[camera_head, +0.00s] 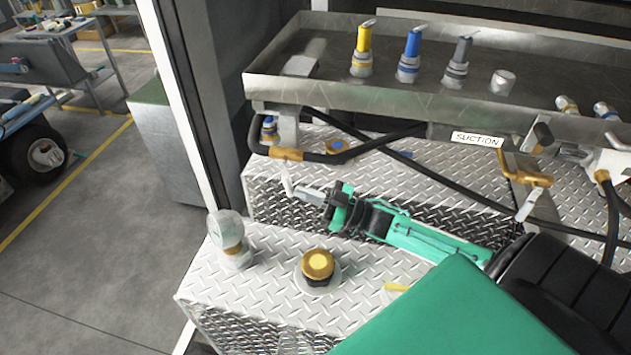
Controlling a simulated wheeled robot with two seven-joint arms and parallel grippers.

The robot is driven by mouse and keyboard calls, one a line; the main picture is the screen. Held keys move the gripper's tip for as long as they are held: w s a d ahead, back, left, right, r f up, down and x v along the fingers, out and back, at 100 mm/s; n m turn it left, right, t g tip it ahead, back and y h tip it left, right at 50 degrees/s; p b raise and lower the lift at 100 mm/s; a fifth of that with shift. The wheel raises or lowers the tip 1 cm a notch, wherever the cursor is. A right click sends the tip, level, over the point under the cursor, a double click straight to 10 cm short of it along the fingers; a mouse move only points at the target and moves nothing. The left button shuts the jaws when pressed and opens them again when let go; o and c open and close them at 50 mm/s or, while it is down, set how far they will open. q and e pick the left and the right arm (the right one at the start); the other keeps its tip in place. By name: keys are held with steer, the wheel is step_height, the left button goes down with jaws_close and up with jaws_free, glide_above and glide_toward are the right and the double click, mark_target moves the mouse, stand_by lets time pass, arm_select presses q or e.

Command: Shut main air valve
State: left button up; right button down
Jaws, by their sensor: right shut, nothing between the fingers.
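A brass valve (287,154) sits in the black hose line under the front left of the metal tray. Its pale lever (287,180) hangs down from it, roughly across the line of the hose. No label for main air is readable on it. My right gripper (300,192) is shut and empty, with its tips at the lower end of this lever. They look touching or very close; I cannot tell which. The green and black right arm reaches in from the lower right. My left gripper is not in view.
A second brass valve (530,178) with a lever (526,206) is at the right, near the SUCTION label (477,139). The metal tray (420,105) overhangs the work area. A clear jar (232,240) and a gold-capped filler (318,266) stand on the diamond-plate top.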

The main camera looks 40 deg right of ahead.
steer(key=shift+w+a, duration=0.15)
steer(key=shift+a, duration=0.1)
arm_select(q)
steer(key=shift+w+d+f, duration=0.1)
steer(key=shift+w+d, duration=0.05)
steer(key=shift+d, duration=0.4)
arm_select(e)
steer(key=shift+f, duration=0.1)
arm_select(q)
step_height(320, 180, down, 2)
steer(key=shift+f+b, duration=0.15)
steer(key=shift+b, duration=1.05)
arm_select(e)
steer(key=v, duration=0.7)
steer(key=shift+s+d, duration=0.2)
